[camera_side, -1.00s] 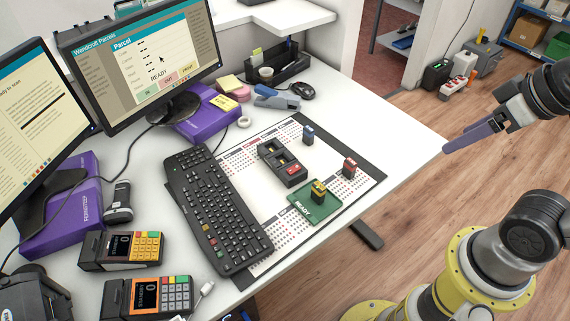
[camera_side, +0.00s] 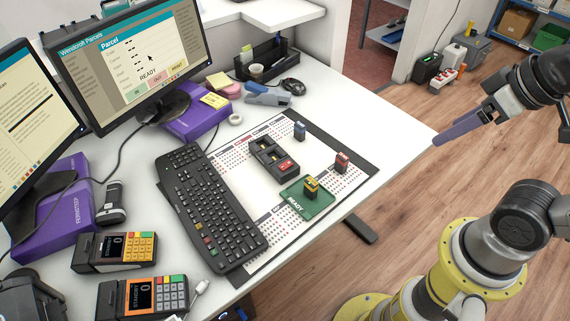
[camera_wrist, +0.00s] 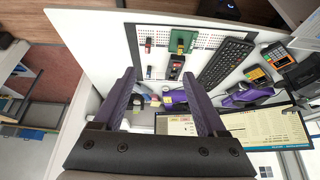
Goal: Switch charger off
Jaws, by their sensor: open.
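The charger (camera_side: 268,158) is a dark block with open slots and a red switch (camera_side: 286,165) at its near end. It lies on the printed desk mat (camera_side: 243,146), right of the keyboard. Whether the switch is on or off is too small to tell. The charger also shows in the wrist view (camera_wrist: 176,68), beyond my fingers. My gripper, with two purple fingers, is in the wrist view (camera_wrist: 165,90); it is open and empty. In the side view it hangs right of the desk edge, well apart from the charger.
A yellow-topped battery (camera_side: 311,187) stands on the green READY tray (camera_side: 313,207). A red battery (camera_side: 341,162) and a blue battery (camera_side: 299,131) stand on the mat. The keyboard (camera_side: 208,205) lies left of the charger. The right desk corner (camera_side: 410,135) is clear.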

